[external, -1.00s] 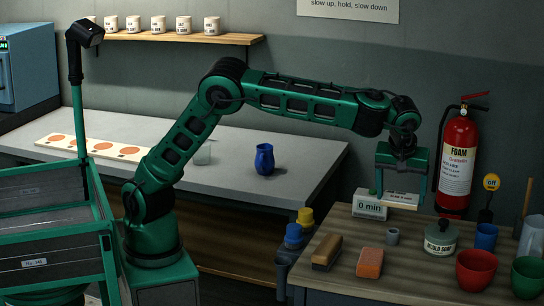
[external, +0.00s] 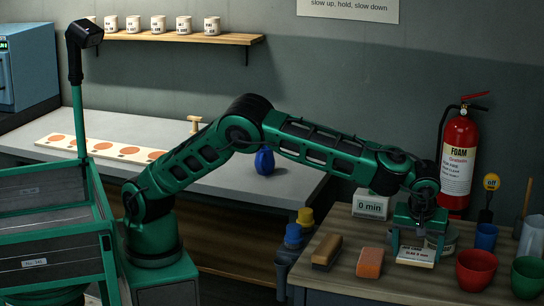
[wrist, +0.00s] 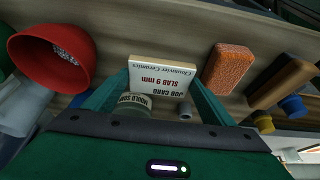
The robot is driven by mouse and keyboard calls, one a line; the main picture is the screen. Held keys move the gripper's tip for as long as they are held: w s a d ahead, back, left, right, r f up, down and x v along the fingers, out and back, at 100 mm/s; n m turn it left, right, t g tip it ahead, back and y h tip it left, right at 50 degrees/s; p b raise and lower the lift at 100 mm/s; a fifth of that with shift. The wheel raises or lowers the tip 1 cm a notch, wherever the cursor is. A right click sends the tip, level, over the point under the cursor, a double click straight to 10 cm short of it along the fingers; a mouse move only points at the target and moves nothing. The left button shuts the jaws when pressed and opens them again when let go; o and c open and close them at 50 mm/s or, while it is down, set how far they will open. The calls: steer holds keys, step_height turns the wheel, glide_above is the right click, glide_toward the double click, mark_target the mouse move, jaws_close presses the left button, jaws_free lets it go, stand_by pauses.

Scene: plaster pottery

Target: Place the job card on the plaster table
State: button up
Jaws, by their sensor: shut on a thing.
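The job card (external: 415,256), a cream block with black and red print, is between the fingers of my gripper (external: 420,243). My gripper is shut on it. In the wrist view the job card (wrist: 162,75) spans the two green fingers, print facing the camera. The card is low over the front part of the wooden table (external: 335,285) on the right, between the orange sponge and the red bowl. I cannot tell whether its underside touches the tabletop. The frames do not name which table is the plaster table.
An orange sponge (external: 370,263) is left of the card and a red bowl (external: 476,270) is right. The mould soap tin (wrist: 132,104) is close by, partly hidden by my gripper. The grey table (external: 300,185) holds a blue vase (external: 264,161).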

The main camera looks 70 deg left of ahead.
mark_target(418, 265)
steer(key=shift+d+f, duration=0.35)
steer(key=shift+d, duration=0.25)
steer(key=shift+f, duration=1.95)
steer(key=o, duration=1)
steer(key=shift+f, duration=0.15)
